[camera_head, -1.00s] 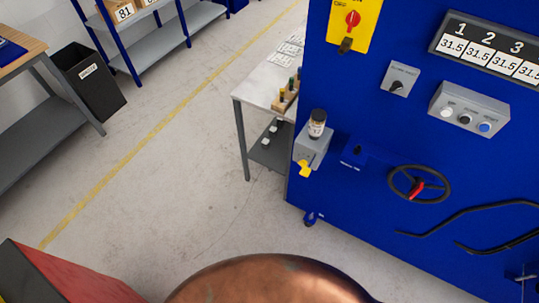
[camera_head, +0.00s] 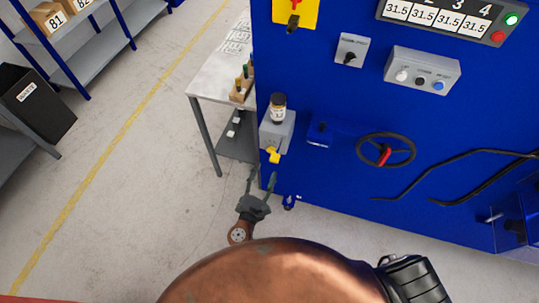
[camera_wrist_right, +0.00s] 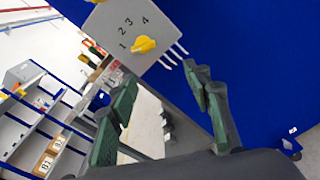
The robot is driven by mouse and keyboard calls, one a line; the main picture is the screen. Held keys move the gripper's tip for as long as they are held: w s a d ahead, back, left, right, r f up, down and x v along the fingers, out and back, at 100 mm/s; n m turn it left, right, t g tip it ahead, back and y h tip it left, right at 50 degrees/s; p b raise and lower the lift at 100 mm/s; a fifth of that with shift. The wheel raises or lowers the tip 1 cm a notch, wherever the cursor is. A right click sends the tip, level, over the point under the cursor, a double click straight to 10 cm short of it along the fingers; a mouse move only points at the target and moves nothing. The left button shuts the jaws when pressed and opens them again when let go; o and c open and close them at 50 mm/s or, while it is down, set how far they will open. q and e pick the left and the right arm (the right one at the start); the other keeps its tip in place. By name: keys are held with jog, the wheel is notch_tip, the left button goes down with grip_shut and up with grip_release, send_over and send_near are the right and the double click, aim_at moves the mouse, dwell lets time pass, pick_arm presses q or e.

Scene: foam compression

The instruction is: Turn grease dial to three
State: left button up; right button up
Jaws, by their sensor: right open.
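The grease dial is a yellow knob (camera_head: 273,155) on a grey box (camera_head: 283,129) at the left edge of the blue machine. In the right wrist view the knob (camera_wrist_right: 143,45) sits beside the numbers 1 to 4, and its narrow end appears to point toward 1. My right gripper (camera_head: 261,178) is open and empty, just below the knob and apart from it. In the right wrist view its two fingers (camera_wrist_right: 163,90) are spread, with the dial beyond their tips. My left gripper is not in view.
A jar (camera_head: 278,107) stands on top of the grey box. A side table (camera_head: 213,82) with a lower shelf is left of the machine. A black handwheel (camera_head: 386,150) and bent black bars lie to the right. Open floor is at left.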

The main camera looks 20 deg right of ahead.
aim_at(271, 151)
jog(key=w+d+r, duration=0.3)
jog(key=w, duration=0.3)
jog(key=shift+d+t+h+b, duration=0.3)
jog(key=shift+d, duration=0.1)
jog(key=shift+c, duration=0.5)
jog(key=shift+f, duration=0.1)
jog(key=c, duration=1.1)
jog(key=shift+o, duration=0.2)
